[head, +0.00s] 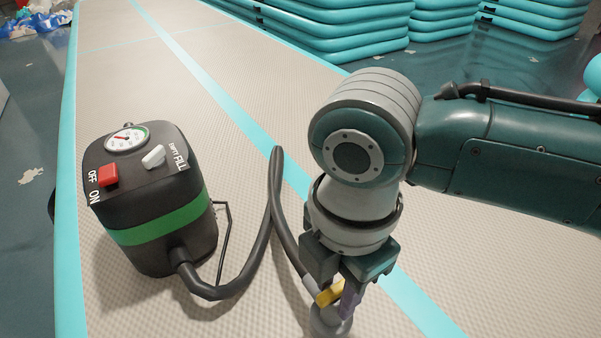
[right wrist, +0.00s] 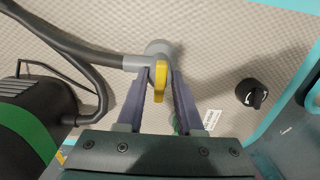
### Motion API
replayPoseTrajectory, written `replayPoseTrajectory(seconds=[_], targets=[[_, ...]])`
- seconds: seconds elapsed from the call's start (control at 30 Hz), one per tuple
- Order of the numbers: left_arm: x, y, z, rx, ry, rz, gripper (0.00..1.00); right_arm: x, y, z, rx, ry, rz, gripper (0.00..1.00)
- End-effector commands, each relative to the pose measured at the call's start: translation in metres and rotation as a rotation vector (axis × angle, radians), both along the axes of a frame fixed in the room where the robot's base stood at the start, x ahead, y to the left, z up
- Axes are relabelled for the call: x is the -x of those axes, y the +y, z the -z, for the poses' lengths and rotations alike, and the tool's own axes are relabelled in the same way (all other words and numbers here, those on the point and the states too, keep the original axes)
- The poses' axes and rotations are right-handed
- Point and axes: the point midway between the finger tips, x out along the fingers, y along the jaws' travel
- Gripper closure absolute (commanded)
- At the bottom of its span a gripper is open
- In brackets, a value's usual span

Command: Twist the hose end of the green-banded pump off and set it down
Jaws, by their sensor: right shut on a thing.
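The black pump (head: 155,195) with a green band stands upright on the track at left in the head view. Its green band also shows at the left edge of the right wrist view (right wrist: 28,135). Its black hose (head: 262,240) leaves low on the front, loops back and returns to the grey hose end (head: 330,320), which has a yellow lever (head: 330,293). My right gripper (head: 340,295) points down and is shut on the hose end; in the right wrist view its fingers flank the yellow lever (right wrist: 160,80). Whether the hose end sits in a valve is hidden. My left gripper is out of view.
The beige track (head: 120,60) with turquoise edges fills most of the view. A black round cap (right wrist: 252,93) and a white label (right wrist: 210,118) lie right of the gripper in the right wrist view. Stacked turquoise tracks (head: 320,30) stand behind.

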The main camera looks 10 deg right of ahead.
Motion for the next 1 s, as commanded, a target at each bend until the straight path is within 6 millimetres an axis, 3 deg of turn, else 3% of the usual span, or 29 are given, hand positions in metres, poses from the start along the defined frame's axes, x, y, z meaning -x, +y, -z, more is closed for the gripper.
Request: replayPoseTrajectory(seconds=[0.8,0.83,1.0], targets=[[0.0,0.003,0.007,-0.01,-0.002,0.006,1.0,0.0,0.0,0.013,-0.001,0.0,-0.001,1.0],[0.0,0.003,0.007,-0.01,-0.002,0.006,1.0,0.0,0.0,0.012,-0.001,0.0,-0.001,0.61],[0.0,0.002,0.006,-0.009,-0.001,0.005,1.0,0.0,0.0,0.012,-0.001,0.0,-0.001,0.42]])
